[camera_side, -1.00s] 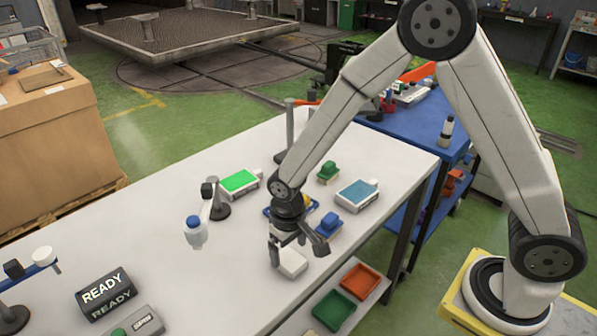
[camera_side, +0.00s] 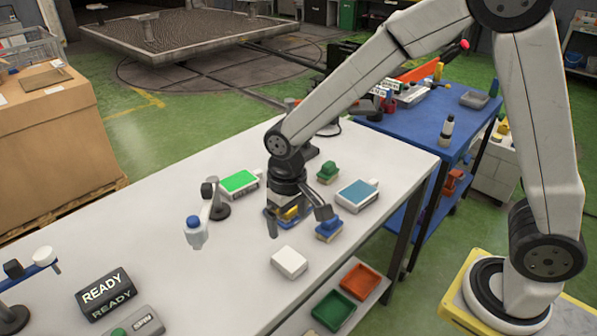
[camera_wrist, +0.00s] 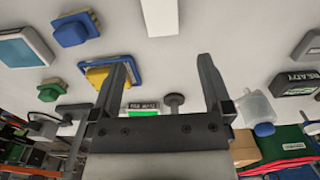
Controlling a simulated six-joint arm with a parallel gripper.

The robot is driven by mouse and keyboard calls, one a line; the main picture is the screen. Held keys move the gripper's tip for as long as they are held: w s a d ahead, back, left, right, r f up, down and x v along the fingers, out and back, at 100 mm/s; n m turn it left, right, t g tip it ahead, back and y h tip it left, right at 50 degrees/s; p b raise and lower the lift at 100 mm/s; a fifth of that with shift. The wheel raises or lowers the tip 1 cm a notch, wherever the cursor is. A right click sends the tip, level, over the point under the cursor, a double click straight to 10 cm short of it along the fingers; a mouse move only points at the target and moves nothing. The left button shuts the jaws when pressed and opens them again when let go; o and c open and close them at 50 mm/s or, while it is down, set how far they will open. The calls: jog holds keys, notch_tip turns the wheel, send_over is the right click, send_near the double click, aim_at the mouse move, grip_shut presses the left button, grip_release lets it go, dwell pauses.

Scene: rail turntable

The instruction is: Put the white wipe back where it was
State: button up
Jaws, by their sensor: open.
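The white wipe (camera_side: 289,262), a small white block, lies flat on the white table near its front edge. It also shows at the top edge of the wrist view (camera_wrist: 160,15), partly cut off. My gripper (camera_side: 300,220) is open and empty, above and behind the wipe and apart from it. In the wrist view, both fingers of my gripper (camera_wrist: 168,65) are spread with nothing between them.
A blue-topped block (camera_side: 328,227), a green-topped block (camera_side: 328,172) and a yellow block on a blue tray (camera_wrist: 109,75) stand near my gripper. A blue-screen box (camera_side: 357,194) and a green-screen box (camera_side: 240,182) are farther off. Red (camera_side: 361,279) and green trays (camera_side: 334,309) sit below the table edge.

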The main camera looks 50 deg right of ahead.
jog(key=shift+d, duration=0.1)
dwell(0.3)
jog(key=s+d+t, duration=0.2)
jog(key=s+d, duration=0.7)
jog(key=d, duration=0.2)
jog(key=shift+s+r+t, duration=0.15)
jog(key=shift+s+t, duration=0.15)
